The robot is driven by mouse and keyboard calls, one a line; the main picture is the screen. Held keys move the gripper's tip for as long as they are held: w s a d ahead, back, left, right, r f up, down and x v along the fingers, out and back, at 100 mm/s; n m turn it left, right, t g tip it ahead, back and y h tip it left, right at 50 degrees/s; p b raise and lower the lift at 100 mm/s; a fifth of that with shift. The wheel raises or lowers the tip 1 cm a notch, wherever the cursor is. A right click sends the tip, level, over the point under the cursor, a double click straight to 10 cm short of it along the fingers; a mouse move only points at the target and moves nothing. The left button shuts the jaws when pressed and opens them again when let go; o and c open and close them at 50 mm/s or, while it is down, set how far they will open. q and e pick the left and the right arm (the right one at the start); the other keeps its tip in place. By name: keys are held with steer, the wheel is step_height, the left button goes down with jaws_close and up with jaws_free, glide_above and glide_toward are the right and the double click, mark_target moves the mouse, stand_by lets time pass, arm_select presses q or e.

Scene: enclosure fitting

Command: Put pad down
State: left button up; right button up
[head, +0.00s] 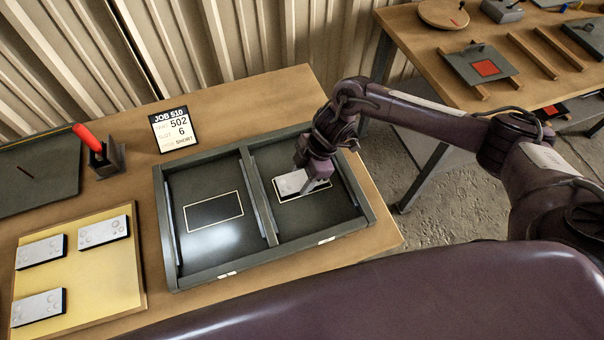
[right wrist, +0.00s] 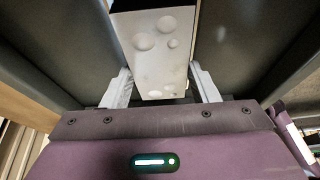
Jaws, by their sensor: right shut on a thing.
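My right gripper (head: 318,184) is shut on a white pad (head: 291,182) with a dark underside. It holds the pad over the white-outlined black rectangle (head: 322,193) in the right compartment of the dark tray (head: 375,217). In the right wrist view the pad (right wrist: 160,50) shows round dimples and sits between the two pale fingers (right wrist: 160,90). I cannot tell whether the pad touches the tray floor. The left compartment's outlined rectangle (head: 213,211) is empty. My left gripper is not in view.
A yellow board (head: 120,268) with several similar white pads lies at the left. A red-handled tool (head: 90,140) and a JOB 510 card (head: 175,129) stand behind the tray. Raised walls and a divider (head: 258,195) surround the compartments. Another bench (head: 440,60) stands at the back right.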

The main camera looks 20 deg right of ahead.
steer(key=o, duration=1.1)
steer(key=shift+f, duration=0.1)
steer(key=shift+r, duration=0.25)
steer(key=shift+d+r, duration=0.2)
steer(key=shift+r, duration=0.05)
steer(key=b+v, duration=0.2)
steer(key=v, duration=0.9)
steer(key=shift+d+r, duration=0.1)
steer(key=shift+s, duration=0.1)
